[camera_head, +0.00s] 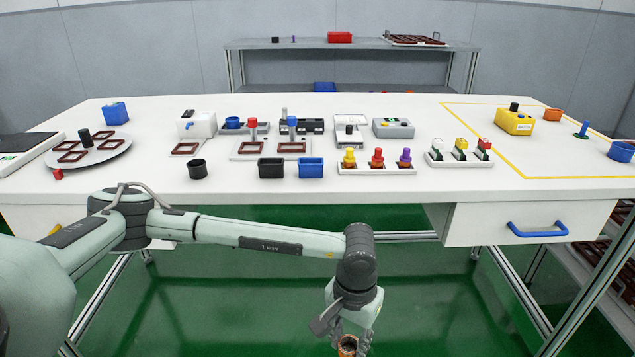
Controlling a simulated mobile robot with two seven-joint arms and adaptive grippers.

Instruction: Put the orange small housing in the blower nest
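My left gripper (350,343) hangs in front of the table, below its top, with its fingers pointing down at the bottom edge of the view. Its fingers are around a small orange-brown piece (347,345) with a dark opening, which looks like the orange small housing; its lower part is cut off. A white box-shaped unit (199,124), probably the blower, stands at the left of the table. A small brown square frame (187,148), likely its nest, lies in front of it and looks empty. My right gripper is not in view.
Two more brown frames sit on a plate (265,155). A black cup (198,169), a black bin (271,168) and a blue bin (311,168) stand near the front edge. A round turntable (88,157) is at left.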

